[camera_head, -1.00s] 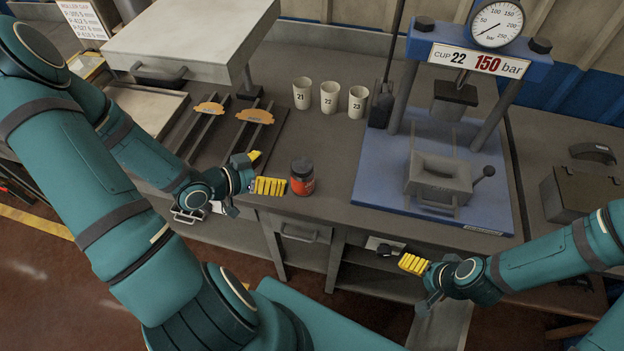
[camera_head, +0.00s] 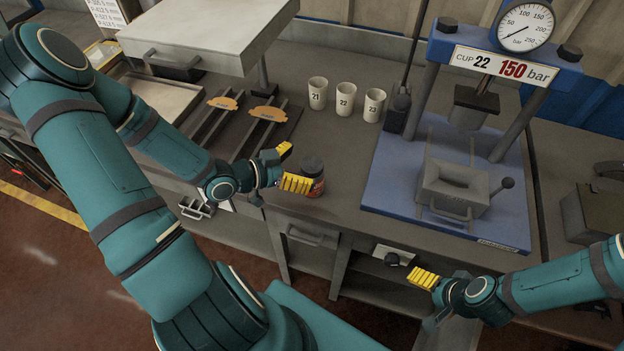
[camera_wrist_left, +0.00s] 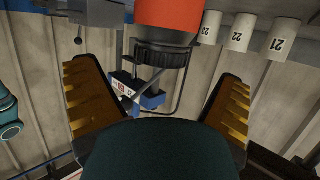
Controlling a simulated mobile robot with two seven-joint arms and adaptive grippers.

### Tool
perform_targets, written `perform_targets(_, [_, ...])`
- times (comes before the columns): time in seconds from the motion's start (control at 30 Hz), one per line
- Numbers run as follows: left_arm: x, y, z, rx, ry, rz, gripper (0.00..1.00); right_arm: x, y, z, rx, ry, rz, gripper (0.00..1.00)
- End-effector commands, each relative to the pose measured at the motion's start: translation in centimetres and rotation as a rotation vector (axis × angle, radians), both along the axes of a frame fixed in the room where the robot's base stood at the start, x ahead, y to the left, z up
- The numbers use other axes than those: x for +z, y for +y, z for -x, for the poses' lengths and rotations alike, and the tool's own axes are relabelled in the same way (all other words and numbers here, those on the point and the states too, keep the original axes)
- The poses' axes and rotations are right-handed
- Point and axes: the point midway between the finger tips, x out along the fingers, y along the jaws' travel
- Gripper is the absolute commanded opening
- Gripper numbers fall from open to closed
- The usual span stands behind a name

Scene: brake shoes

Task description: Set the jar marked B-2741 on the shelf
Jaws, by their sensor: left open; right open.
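A jar (camera_head: 313,180) with a dark lid and a red-orange body stands upright on the grey bench near its front edge. Its marking cannot be read. My left gripper (camera_head: 298,166) is open beside the jar, its yellow fingers directed at it. In the left wrist view the jar's red body (camera_wrist_left: 168,14) and ribbed black lid appear upside down, ahead of and between the spread fingers. No grip on the jar shows. My right gripper (camera_head: 425,294) is open and empty in front of the bench. Open shelf bays (camera_head: 372,288) show under the bench top.
Three white cups, 21 (camera_head: 318,93), 22 (camera_head: 345,99) and 23 (camera_head: 374,105), stand behind the jar. A blue press (camera_head: 395,195) with a gauge stands right of it. Dark rails with orange tags (camera_head: 268,114) lie left. A drawer (camera_head: 310,236) is below the jar.

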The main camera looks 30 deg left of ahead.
Motion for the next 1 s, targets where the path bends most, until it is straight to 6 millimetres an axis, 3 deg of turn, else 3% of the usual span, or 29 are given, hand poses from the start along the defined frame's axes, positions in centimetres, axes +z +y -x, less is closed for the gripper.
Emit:
perform_targets(0.4, [-1.7, -2.4, -3.9, -0.002, 0.0, 0.002, 0.94, -1.1, 0.1, 0.3, 0.006, 0.008, -0.002, 0.89])
perform_targets(0.67, [-1.7, -2.5, -4.1, 0.0, 0.0, 0.001, 0.94, -1.0, 0.1, 0.4, 0.006, 0.008, -0.002, 0.89])
perform_targets(0.7, [-1.7, -2.5, -4.1, 0.0, 0.0, 0.001, 0.89, -1.0, 0.1, 0.4, 0.006, 0.008, -0.002, 0.89])
perform_targets(0.77, [-1.7, -2.5, -4.1, 0.0, 0.0, 0.001, 0.67, -1.0, 0.1, 0.4, 0.006, 0.008, -0.002, 0.89])
perform_targets(0.93, [-1.7, -2.5, -4.1, 0.0, 0.0, 0.001, 0.08, -1.0, 0.1, 0.4, 0.006, 0.008, -0.002, 0.89])
perform_targets(1.0, [-1.7, -2.5, -4.1, 0.0, 0.0, 0.001, 0.07, -1.0, 0.1, 0.4, 0.006, 0.008, -0.002, 0.89])
